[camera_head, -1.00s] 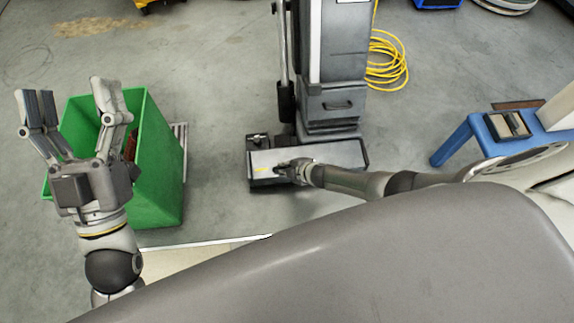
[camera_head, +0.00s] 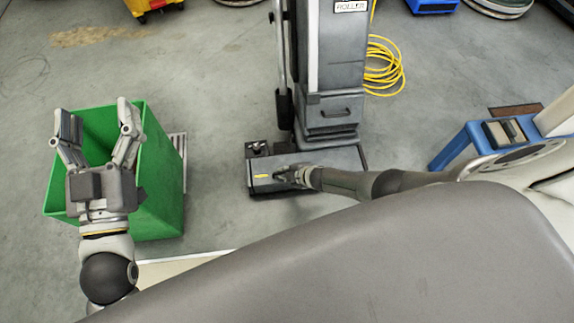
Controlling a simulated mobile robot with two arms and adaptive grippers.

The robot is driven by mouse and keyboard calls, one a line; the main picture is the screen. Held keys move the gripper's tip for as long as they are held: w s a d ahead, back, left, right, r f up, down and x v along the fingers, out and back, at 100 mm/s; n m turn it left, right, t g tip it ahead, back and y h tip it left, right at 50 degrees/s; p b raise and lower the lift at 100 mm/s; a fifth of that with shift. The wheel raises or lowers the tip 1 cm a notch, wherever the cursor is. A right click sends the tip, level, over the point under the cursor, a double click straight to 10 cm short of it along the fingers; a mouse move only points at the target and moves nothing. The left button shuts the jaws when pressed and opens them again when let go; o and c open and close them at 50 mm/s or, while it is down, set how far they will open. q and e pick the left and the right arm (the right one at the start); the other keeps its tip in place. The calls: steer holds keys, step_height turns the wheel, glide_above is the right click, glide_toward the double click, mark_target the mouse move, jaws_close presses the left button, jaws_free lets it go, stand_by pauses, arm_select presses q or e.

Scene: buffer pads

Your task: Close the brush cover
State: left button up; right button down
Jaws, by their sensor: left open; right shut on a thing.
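The floor machine (camera_head: 330,85) stands upright at the centre, with a low brush head at its foot. Whether the cover lies fully flat is hard to tell. My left gripper (camera_head: 98,135) is raised at the left, open and empty, in front of the green bin.
A green bin (camera_head: 160,170) stands at the left. A blue stool (camera_head: 455,150) with a dark-and-tan item (camera_head: 503,132) is at the right. A coiled yellow cable (camera_head: 388,75) lies behind the machine. Floor between bin and machine is mostly clear.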

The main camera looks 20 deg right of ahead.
steer(key=shift+w+r, duration=0.2)
steer(key=shift+w, duration=0.15)
steer(key=c, duration=1.8)
jaws_free()
steer(key=shift+a+f, duration=0.1)
steer(key=shift+s, duration=0.15)
steer(key=shift+s+d+r, duration=0.25)
steer(key=shift+d+r, duration=0.15)
steer(key=shift+r, duration=0.15)
steer(key=shift+s+d+r, duration=0.1)
steer(key=shift+s+r, duration=0.55)
steer(key=shift+s, duration=0.15)
steer(key=shift+v, duration=4.35)
steer(key=shift+w, duration=0.1)
